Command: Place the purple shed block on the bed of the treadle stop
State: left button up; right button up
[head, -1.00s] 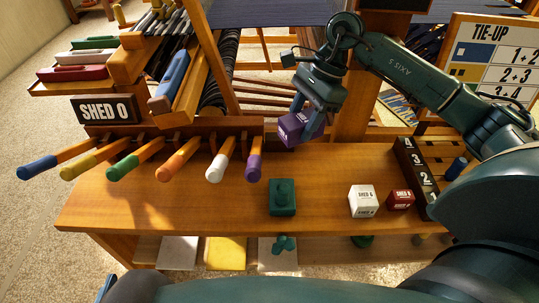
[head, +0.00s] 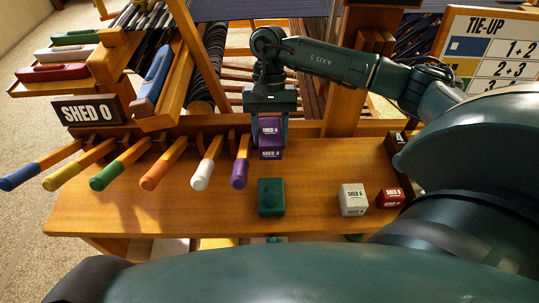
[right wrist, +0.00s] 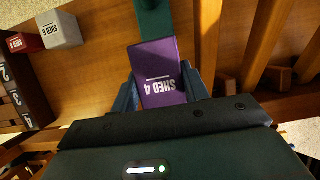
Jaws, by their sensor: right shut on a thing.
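My right gripper (head: 270,142) is shut on the purple shed block (head: 269,128), marked SHED 4, near the back of the wooden bench. The purple block also shows between the fingers in the right wrist view (right wrist: 158,70). A dark green block with a raised round knob (head: 271,197), apparently the treadle stop, sits on the bench in front of the purple block, apart from it in the head view. Part of it shows at the top of the right wrist view (right wrist: 154,18). I cannot tell whether the purple block touches the bench. My left gripper is not in view.
A row of coloured lever handles lies to the left; the purple handle (head: 240,174) is nearest the held block. A white block (head: 353,199) and a red block (head: 390,197) stand to the right. The bench (head: 315,165) is clear between them and the gripper.

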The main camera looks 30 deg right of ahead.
notch_tip(320, 180, down, 8)
jog(key=shift+f, duration=0.1)
dwell(0.4)
jog(key=shift+b, duration=0.35)
jog(key=shift+f, duration=0.1)
jog(key=o, duration=0.8)
